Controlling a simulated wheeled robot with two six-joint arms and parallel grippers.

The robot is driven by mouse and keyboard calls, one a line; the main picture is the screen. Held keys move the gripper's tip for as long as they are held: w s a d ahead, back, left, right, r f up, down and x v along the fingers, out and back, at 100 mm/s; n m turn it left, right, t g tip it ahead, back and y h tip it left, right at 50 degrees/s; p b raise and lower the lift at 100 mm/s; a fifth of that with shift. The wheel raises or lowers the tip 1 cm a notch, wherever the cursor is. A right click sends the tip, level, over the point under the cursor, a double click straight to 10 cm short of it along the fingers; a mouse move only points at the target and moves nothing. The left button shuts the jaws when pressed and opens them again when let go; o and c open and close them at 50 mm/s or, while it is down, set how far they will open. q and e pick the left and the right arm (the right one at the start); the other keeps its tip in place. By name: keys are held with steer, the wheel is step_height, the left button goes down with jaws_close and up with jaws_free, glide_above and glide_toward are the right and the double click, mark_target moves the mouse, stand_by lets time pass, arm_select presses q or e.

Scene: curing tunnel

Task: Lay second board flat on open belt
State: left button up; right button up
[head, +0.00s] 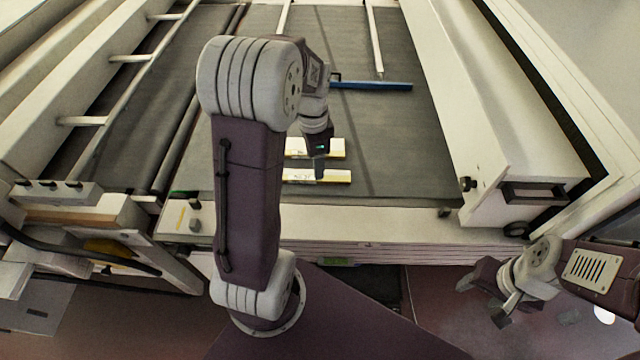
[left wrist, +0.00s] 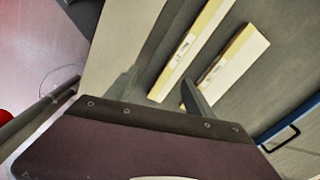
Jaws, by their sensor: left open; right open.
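Two pale boards with yellow edges lie flat and roughly parallel on the dark belt (head: 400,150). The nearer board (head: 333,177) is close to the belt's front edge, and the farther board (head: 328,148) is just behind it. My left gripper (head: 320,170) points down over them and partly hides both. In the left wrist view its open fingers (left wrist: 160,92) stand either side of the end of one board (left wrist: 192,50); the other board (left wrist: 233,65) lies beyond the right finger. I cannot tell whether the fingers touch a board. My right gripper (head: 485,302) is open and empty, low at the right.
A blue bar (head: 372,86) lies across the belt behind the boards and shows in the left wrist view (left wrist: 280,134). Pale side rails (head: 500,110) flank the belt. The belt right of the boards is clear. My left arm hides part of its left side.

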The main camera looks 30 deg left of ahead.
arm_select(q)
steer(key=s+d+f+n, duration=0.3)
steer(key=s+d+n, duration=0.5)
steer(key=s+d, duration=0.2)
steer(key=shift+s+d+n+t, duration=0.4)
steer(key=shift+d, duration=0.1)
stand_by(0.6)
